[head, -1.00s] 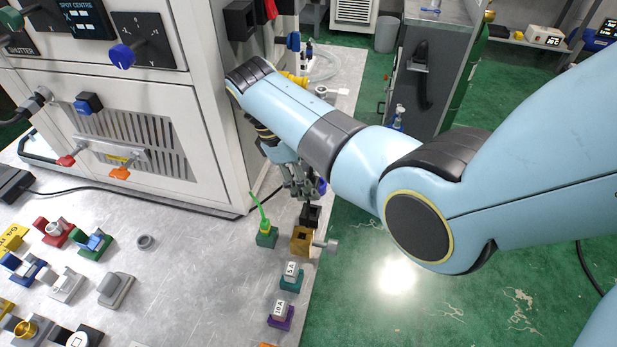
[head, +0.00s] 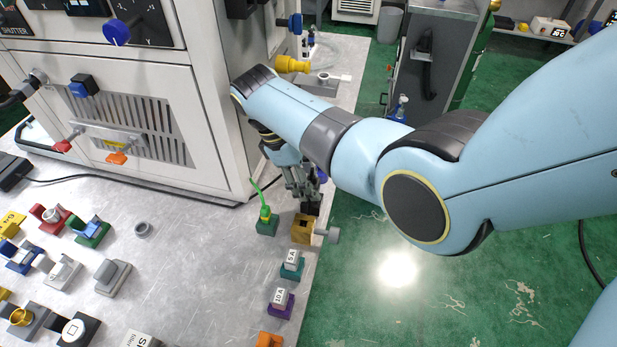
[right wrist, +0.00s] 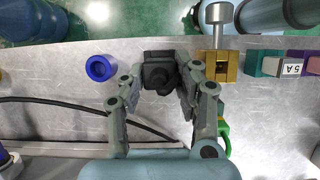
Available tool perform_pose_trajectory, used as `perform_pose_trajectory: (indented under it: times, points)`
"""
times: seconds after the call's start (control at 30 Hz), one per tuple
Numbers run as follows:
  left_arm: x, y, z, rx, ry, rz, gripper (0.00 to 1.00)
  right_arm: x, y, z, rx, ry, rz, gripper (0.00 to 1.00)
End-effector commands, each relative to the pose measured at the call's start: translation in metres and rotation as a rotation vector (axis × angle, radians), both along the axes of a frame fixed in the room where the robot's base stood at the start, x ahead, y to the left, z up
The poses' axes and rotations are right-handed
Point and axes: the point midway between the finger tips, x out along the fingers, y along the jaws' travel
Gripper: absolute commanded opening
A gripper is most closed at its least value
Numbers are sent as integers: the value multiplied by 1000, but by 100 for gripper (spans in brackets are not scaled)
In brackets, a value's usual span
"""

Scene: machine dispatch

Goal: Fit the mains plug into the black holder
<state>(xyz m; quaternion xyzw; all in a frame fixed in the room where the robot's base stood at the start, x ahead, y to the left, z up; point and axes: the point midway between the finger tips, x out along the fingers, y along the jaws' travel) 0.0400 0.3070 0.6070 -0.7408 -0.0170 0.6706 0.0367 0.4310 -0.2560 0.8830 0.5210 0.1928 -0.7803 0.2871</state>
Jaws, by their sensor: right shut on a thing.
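The black holder (head: 312,209) stands on the bench near its right edge, just behind a brass block. My right gripper (head: 303,190) is right over it, pointing down. In the right wrist view my right gripper (right wrist: 160,88) is shut on a dark plug body, the mains plug (right wrist: 160,74). The plug sits over the black holder (right wrist: 152,56), whose rim shows just beyond it. Black on black, I cannot tell how deep the plug is in the holder. My left gripper is not in view.
The brass block (head: 302,230) with a grey knob stands close by the holder. A green holder (head: 267,226) with a green-tailed piece is to the left. A blue ring (right wrist: 101,68) is beside the holder. The machine cabinet (head: 215,140) rises behind on the left.

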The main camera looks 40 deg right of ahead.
Motion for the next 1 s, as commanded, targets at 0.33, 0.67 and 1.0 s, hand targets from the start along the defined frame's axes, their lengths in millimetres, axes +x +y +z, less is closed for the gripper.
perform_pose_trajectory:
  times: [0.33,0.67,1.0]
  points:
    - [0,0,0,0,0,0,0,0,0,1,0,0,0,0]
    - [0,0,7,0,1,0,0,0,0,1,0,0,0,0]
    - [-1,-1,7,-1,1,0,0,0,0,0,0,0,0,0]
